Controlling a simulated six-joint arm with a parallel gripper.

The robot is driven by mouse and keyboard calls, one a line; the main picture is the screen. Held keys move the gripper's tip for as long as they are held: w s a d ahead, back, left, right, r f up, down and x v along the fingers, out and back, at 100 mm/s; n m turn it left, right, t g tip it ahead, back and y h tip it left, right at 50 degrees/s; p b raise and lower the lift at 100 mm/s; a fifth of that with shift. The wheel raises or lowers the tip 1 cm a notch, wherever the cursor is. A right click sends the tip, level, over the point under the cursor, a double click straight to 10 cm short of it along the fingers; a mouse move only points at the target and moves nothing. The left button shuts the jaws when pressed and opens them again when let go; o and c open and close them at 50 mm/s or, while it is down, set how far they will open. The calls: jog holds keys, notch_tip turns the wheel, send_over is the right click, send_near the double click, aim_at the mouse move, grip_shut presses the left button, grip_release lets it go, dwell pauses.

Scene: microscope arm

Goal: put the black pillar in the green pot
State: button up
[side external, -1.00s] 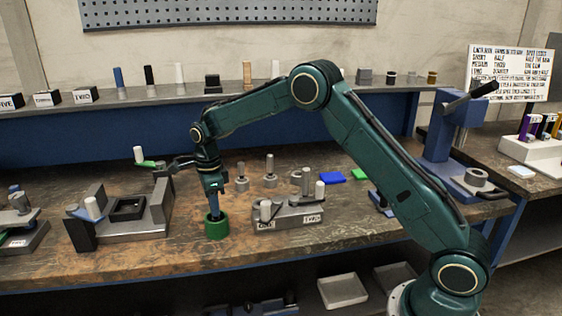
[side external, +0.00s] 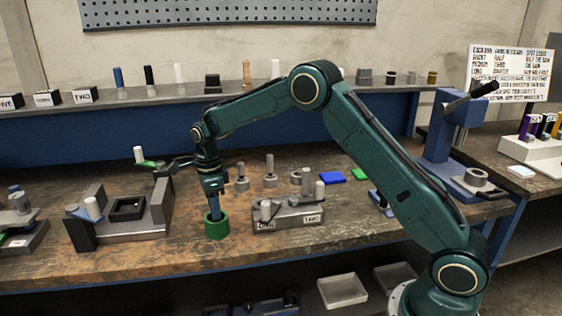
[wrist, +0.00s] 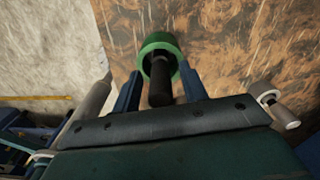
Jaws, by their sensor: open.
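The green pot (side external: 215,230) stands on the bench below my gripper; it also shows in the wrist view (wrist: 158,41). In the wrist view the black pillar (wrist: 160,82) stands with its lower end inside the pot's ring and its upper part rising between my fingers. My gripper (side external: 214,207) points down over the pot. Its two blue fingers (wrist: 160,92) are apart, one on each side of the pillar, with a visible gap at both sides. In the side view the pillar in the pot is hidden or cannot be told from the fingers.
A grey block with pegs (side external: 288,216) stands close right of the pot. A grey fixture (side external: 130,226) with a black square frame is to the left. Several metal pegs stand behind. Another black pillar (side external: 149,75) stands on the back shelf. Bench in front of the pot is clear.

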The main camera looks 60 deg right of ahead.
notch_tip(320, 180, up, 12)
jog(key=shift+f, duration=0.1)
dwell(0.5)
dwell(0.5)
jog(key=shift+s+r, duration=0.15)
jog(key=shift+r, duration=0.25)
jog(key=s+r+n+t, duration=0.1)
jog(key=s+r+n, duration=0.45)
jog(key=s, duration=0.35)
jog(key=s+r+n+t, duration=0.2)
jog(key=s+r+n, duration=0.35)
jog(key=s, duration=0.25)
jog(key=s+f+n+t, duration=0.1)
jog(key=s+f+n, duration=0.1)
jog(key=s+n, duration=0.5)
jog(key=s+f+n+t, duration=0.1)
jog(key=s+f+n, duration=0.2)
jog(key=s, duration=1)
jog(key=n, duration=0.3)
jog(key=shift+s+a+n+t, duration=0.3)
jog(key=shift+s+n, duration=0.1)
